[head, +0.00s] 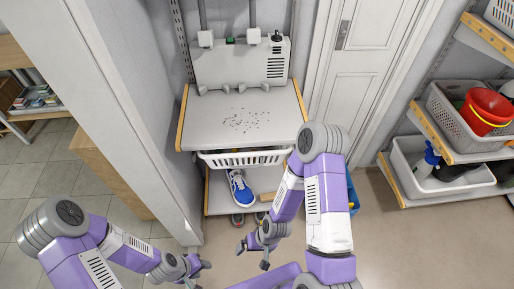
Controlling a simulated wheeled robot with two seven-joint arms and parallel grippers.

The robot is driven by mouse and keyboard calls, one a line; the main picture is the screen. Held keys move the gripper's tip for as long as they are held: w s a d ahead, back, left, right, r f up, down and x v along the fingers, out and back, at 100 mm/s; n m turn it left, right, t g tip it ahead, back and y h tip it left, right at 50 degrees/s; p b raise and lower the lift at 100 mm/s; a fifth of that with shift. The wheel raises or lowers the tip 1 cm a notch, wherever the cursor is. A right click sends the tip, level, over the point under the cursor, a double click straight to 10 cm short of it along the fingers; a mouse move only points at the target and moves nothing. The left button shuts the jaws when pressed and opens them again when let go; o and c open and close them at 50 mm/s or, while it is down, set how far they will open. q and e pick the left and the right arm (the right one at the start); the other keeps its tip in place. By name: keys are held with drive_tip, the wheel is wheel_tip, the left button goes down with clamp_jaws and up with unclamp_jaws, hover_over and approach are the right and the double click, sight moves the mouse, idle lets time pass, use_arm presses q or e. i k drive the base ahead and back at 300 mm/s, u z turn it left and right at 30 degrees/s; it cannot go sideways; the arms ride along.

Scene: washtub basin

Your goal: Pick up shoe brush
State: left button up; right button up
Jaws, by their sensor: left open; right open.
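I cannot make out a shoe brush for certain. A small brown thing (267,196) shows at the right of the lower shelf, partly behind my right arm; I cannot tell what it is. A blue and white shoe (240,188) stands on that shelf, to the left of the brown thing. My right gripper (252,257) is open and empty, in front of and below the shelf. My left gripper (201,275) is open and empty, lower and further left.
A white bench (205,135) with dark specks stands ahead, with a white basket (225,160) under its top. More shoes (238,219) lie at floor level. A wall edge stands at left. Shelves with a red bucket (485,112) and a white bin (405,165) stand right.

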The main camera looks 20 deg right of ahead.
sight(268, 197)
drive_tip(key=u, duration=2.1)
drive_tip(key=k, duration=1)
drive_tip(key=z, duration=1.6)
drive_tip(key=i, duration=1)
